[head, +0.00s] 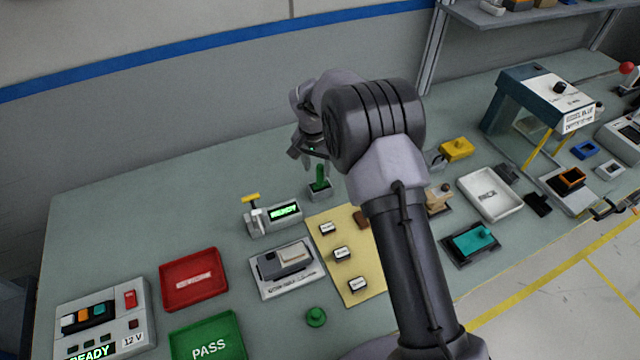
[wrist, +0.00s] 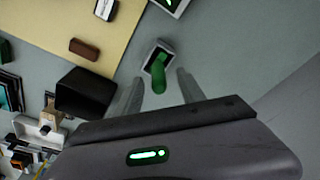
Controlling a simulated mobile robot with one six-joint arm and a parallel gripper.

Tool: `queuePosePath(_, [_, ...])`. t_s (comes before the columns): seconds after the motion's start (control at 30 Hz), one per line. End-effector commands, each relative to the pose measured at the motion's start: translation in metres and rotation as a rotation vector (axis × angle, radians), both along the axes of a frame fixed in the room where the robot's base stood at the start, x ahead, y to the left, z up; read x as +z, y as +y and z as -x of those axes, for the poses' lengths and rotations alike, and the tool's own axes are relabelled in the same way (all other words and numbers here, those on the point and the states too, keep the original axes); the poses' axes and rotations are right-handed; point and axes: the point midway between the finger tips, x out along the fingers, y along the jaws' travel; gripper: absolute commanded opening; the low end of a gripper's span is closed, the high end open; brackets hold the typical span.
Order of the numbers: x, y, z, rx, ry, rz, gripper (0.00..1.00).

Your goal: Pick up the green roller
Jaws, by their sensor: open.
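The green roller (head: 319,176) stands upright in a small dark holder (head: 320,192) toward the back of the bench in the head view. In the wrist view the green roller (wrist: 159,73) shows between my two fingers, with its pale-rimmed holder (wrist: 166,48) beyond it. My gripper (head: 306,162) is open, just above and to the left of the roller in the head view. In the wrist view my gripper (wrist: 159,77) has a gap on both sides of the roller. I cannot tell how far the fingertips are from it in depth.
A grey device with a READY display (head: 284,212) and yellow handle stands left of the holder. A yellow mat (head: 325,259) with several small blocks lies in front. The bench behind the holder is clear.

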Motion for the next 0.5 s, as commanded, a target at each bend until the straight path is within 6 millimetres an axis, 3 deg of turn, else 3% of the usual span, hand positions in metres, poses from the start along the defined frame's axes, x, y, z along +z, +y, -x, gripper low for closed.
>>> queuePosePath(0.3, [-0.050,-0.008,-0.010,-0.001,0.001,-0.001,0.47])
queuePosePath(0.47, [-0.049,-0.008,-0.011,0.000,0.000,-0.001,0.47])
queuePosePath(0.5, [-0.049,-0.008,-0.011,0.000,0.000,-0.001,0.43])
